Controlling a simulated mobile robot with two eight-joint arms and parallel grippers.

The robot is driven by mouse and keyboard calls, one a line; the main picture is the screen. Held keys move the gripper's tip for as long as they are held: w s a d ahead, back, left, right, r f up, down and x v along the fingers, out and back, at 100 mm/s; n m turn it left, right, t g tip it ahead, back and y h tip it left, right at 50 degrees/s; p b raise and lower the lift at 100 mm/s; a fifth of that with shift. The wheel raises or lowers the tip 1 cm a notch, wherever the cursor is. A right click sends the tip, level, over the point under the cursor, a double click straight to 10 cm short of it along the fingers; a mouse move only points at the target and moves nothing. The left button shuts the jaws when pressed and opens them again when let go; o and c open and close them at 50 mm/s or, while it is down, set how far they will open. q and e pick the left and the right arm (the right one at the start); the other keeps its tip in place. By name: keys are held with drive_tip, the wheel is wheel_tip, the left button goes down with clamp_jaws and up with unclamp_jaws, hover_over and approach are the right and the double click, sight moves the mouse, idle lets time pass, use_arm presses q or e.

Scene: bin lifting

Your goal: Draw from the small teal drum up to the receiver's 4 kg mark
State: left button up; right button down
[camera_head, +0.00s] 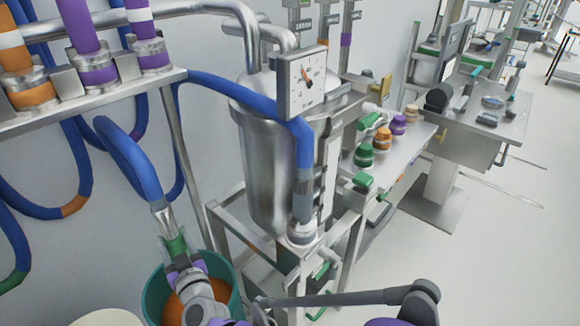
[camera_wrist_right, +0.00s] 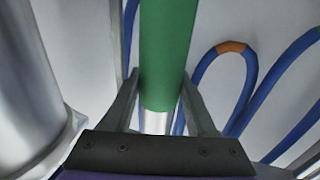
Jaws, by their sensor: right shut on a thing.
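The small teal drum (camera_head: 152,288) stands at the bottom left of the head view with orange contents (camera_head: 172,308). My right gripper (camera_head: 180,260) is over the drum's opening, shut on the green grip (camera_head: 175,243) of a blue hose's (camera_head: 135,162) metal end. The wrist view shows the green grip (camera_wrist_right: 166,50) between the two fingers, with a pale metal part below it. My gripper hides the hose's lower end. The receiver (camera_head: 265,165) is a steel vessel with a white dial (camera_head: 302,82); its red pointer leans up-left and its numbers are too small to read. My left gripper is not in view.
A rack (camera_head: 100,100) with purple and orange hose couplings is at the upper left. A second blue hose (camera_head: 250,102) reaches a fitting at the receiver's foot. Colored caps (camera_head: 382,140) lie on a bench (camera_head: 400,158) to the right. Floor (camera_head: 500,240) is clear at right.

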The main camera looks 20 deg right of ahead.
drive_tip(key=shift+f+b, duration=3.5)
drive_tip(key=shift+f, duration=1.45)
use_arm(q)
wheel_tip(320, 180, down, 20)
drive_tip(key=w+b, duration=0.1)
drive_tip(key=b, duration=0.9)
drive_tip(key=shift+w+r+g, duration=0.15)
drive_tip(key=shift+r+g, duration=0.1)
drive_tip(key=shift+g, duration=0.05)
use_arm(e)
drive_tip(key=shift+f, duration=8.3)
